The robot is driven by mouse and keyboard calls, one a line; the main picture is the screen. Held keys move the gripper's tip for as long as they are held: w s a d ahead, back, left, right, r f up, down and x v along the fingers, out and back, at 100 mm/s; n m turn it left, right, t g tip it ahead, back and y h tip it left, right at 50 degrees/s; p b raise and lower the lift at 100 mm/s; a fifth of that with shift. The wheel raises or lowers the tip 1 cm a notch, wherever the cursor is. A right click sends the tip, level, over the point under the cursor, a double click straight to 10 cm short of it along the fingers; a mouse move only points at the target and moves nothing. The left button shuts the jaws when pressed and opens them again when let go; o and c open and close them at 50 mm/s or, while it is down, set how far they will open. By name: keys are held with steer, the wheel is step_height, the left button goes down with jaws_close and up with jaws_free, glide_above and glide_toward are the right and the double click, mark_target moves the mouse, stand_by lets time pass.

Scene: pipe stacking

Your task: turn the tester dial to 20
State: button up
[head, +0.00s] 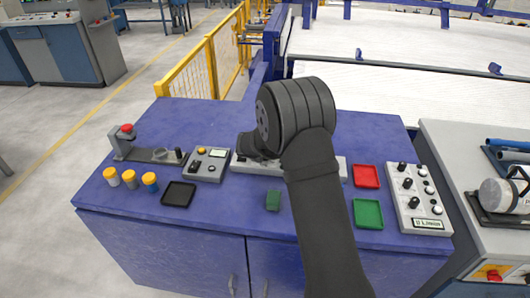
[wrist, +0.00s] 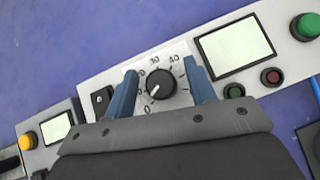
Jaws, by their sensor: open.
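The tester dial (wrist: 160,82) is a black round knob on a white scale plate, near the middle of the wrist view. Its white pointer mark points to the lower left, towards the low end of the scale near 0. The marks 30 and 40 are readable above it; a mark at the left is partly covered. My gripper (wrist: 160,68) is open, its blue fingers on the left and right of the knob with gaps. In the head view the tester panel (head: 243,168) is partly hidden behind my arm, and the dial and fingers are hidden.
On the tester are a screen (wrist: 236,45), a green button (wrist: 306,26) and small dark knobs. A small meter box (head: 207,164) stands left of it. Red (head: 366,176) and green (head: 367,213) trays and a knob box (head: 418,200) lie to the right. The blue table front is mostly clear.

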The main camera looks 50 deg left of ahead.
steer(key=c, duration=1)
steer(key=shift+o, duration=0.2)
steer(key=shift+m, duration=0.3)
steer(key=m+t+h, duration=0.1)
steer(key=m+h, duration=0.1)
steer(key=shift+m, duration=0.3)
steer(key=m+h, duration=0.3)
steer(key=m, duration=0.1)
steer(key=shift+m+t+h, duration=0.3)
steer(key=shift+h, duration=0.1)
steer(key=m+g+h, duration=0.1)
steer(key=m+h, duration=0.2)
steer(key=m, duration=0.1)
steer(key=shift+m+g+h, duration=0.8)
steer(key=shift+m+h, duration=0.5)
steer(key=shift+m, duration=0.7)
steer(key=shift+d, duration=0.1)
